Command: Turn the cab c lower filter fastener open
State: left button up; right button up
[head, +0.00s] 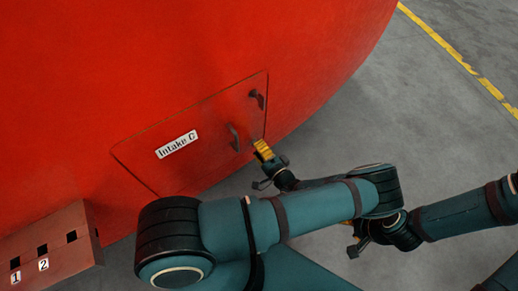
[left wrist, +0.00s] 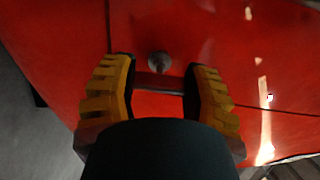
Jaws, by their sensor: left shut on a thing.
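The red hatch marked "Intake C" (head: 200,115) is on the side of the red nosecone. A dark upper fastener (head: 257,98) is at its upper right corner. My left gripper (head: 263,150), with yellow fingers, is at the hatch's lower right corner. In the left wrist view, its fingers (left wrist: 160,85) stand on either side of a dark bar and are shut on it. A round grey knob, which I take as part of the lower fastener (left wrist: 159,62), shows just beyond. In the head view the gripper hides this fastener. My right gripper (head: 353,238) is low on the right, partly behind my left arm.
A dark handle (head: 234,137) stands out from the hatch close to my left gripper. A brown-red block with numbered square holes (head: 55,246) is at the lower left. The grey floor (head: 440,130) is clear on the right, with a yellow line (head: 450,50).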

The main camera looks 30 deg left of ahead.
aim_at(252, 126)
pick_arm(q)
jog(key=o, duration=1.2)
notch_tip(252, 126, up, 10)
jog(key=shift+d+f, duration=0.1)
jog(key=shift+a+r, duration=0.2)
jog(key=shift+a, duration=0.05)
jog(key=shift+d+f, duration=0.1)
jog(key=shift+d, duration=0.05)
